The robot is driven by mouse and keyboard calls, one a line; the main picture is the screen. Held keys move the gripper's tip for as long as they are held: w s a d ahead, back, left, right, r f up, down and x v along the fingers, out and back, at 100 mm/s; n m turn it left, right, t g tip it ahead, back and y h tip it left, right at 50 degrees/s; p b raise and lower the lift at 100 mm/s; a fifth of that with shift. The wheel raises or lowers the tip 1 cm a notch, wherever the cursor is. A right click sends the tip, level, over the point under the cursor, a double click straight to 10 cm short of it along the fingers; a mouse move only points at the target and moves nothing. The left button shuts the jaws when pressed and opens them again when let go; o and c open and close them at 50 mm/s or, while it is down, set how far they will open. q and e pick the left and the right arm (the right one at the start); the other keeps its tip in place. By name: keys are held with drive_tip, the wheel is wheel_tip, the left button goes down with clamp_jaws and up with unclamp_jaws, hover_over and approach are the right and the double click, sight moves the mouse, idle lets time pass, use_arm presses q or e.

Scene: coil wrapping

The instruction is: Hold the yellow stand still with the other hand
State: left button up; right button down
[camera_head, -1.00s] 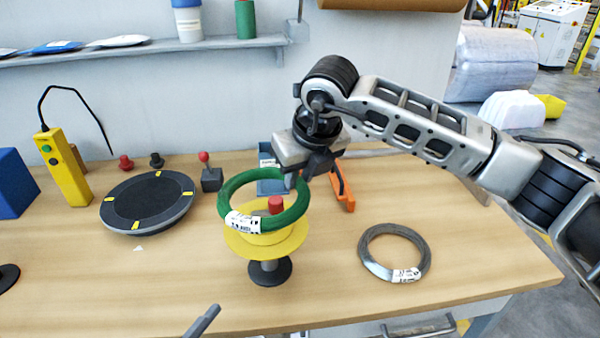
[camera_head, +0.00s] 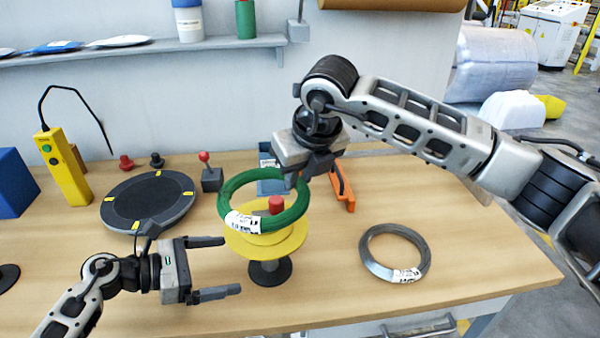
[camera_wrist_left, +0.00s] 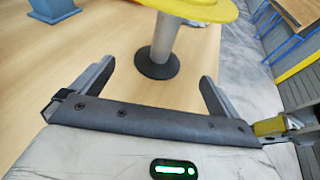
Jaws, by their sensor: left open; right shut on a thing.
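The yellow stand (camera_head: 285,245) stands upright on the table, with a yellow disc, a red knob (camera_head: 276,204) on top and a dark round base. In the left wrist view its grey post and base (camera_wrist_left: 158,60) show ahead, between the fingers' directions. My left gripper (camera_head: 232,267) is open and empty, just left of the stand's post, not touching it. My right gripper (camera_head: 297,182) is shut on the green coil (camera_head: 235,188), at its back right rim. The coil is tilted above the yellow disc, around the red knob as seen from the head.
A grey wire coil (camera_head: 371,262) lies on the table to the right. A black turntable (camera_head: 150,203) with yellow marks is behind my left gripper. An orange tool (camera_head: 344,188) and a blue bin (camera_head: 268,160) are behind the stand. The front table edge is close.

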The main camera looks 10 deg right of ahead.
sight(270, 265)
use_arm(q)
drive_tip(key=shift+x, duration=4.8)
drive_tip(key=c, duration=1.8)
use_arm(e)
drive_tip(key=shift+r, duration=0.1)
drive_tip(key=shift+s+a+r+m+h, duration=0.2)
drive_tip(key=shift+a+m+h, duration=0.25)
drive_tip(key=shift+m, duration=0.45)
drive_tip(key=s+a+m+h, duration=0.1)
drive_tip(key=m, duration=0.2)
drive_tip(key=s+a+m+h, duration=0.1)
drive_tip(key=m, duration=0.2)
drive_tip(key=s+a+r+m+h, duration=0.1)
drive_tip(key=m, duration=0.3)
drive_tip(key=shift+a+r+g+h, duration=0.1)
drive_tip(key=shift+a+g+h, duration=0.2)
drive_tip(key=shift+h, duration=0.05)
drive_tip(key=m, duration=0.2)
drive_tip(key=s+m+g+h, duration=0.1)
drive_tip(key=s+a+m, duration=0.1)
drive_tip(key=m, duration=0.1)
drive_tip(key=shift+r+m+g, duration=0.2)
drive_tip(key=shift+m+g, duration=0.1)
drive_tip(key=shift+s+d+f+m, duration=0.15)
drive_tip(key=shift+s+d+f, duration=0.1)
drive_tip(key=shift+s+f, duration=0.4)
drive_tip(key=shift+s+d+f+m, duration=0.15)
drive_tip(key=shift+s+d+f, duration=0.15)
drive_tip(key=shift+s, duration=0.6)
